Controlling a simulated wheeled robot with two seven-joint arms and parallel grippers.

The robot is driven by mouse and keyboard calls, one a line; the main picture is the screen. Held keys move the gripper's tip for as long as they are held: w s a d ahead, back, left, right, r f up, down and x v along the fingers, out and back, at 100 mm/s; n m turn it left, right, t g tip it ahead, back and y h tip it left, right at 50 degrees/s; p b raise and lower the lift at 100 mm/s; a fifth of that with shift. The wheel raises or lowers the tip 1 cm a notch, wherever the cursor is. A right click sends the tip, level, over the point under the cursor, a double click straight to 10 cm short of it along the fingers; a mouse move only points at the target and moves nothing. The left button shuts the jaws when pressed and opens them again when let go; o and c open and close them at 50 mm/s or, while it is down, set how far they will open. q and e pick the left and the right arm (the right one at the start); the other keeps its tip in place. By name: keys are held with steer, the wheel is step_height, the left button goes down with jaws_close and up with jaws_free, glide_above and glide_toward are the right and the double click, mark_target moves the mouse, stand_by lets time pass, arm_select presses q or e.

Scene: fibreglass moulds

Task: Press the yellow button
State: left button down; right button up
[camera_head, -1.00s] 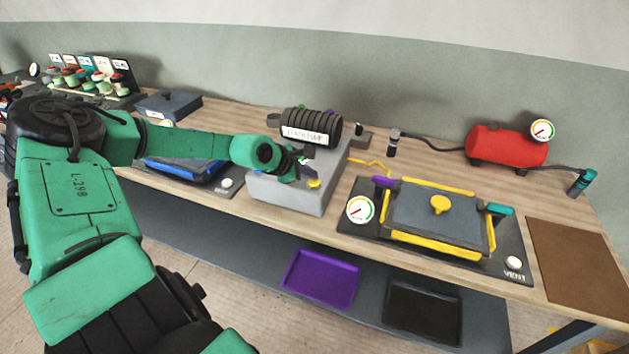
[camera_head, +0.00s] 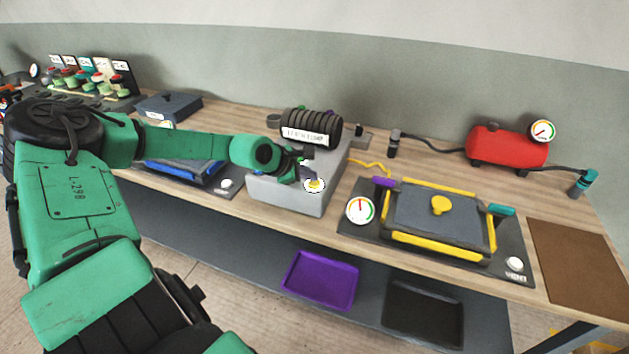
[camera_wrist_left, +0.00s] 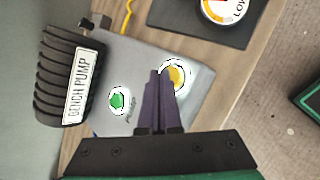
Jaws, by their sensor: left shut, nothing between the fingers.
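The yellow button (camera_head: 314,185) sits in a white ring on top of the grey bench pump box (camera_head: 285,193). In the left wrist view the yellow button (camera_wrist_left: 177,76) is partly covered by my left gripper (camera_wrist_left: 161,78). The purple fingers are shut and empty, with their tips over the button's left side; I cannot tell whether they touch it. In the head view my left gripper (camera_head: 304,174) is at the button's upper left. A green button (camera_wrist_left: 118,98) lies left of the fingers in the wrist view. My right gripper is not in view.
The black ribbed pump body (camera_head: 312,125) stands behind the buttons. A yellow-edged mould (camera_head: 435,222) with a gauge (camera_head: 360,209) lies to the right. A red tank (camera_head: 507,147) stands behind it. Purple (camera_head: 320,280) and black (camera_head: 423,312) trays lie on the lower shelf.

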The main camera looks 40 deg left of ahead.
mark_target(310, 184)
arm_select(q)
step_height(310, 184, up, 6)
steer(key=p, duration=0.4)
steer(key=shift+r+p, duration=0.15)
steer(key=shift+p, duration=0.2)
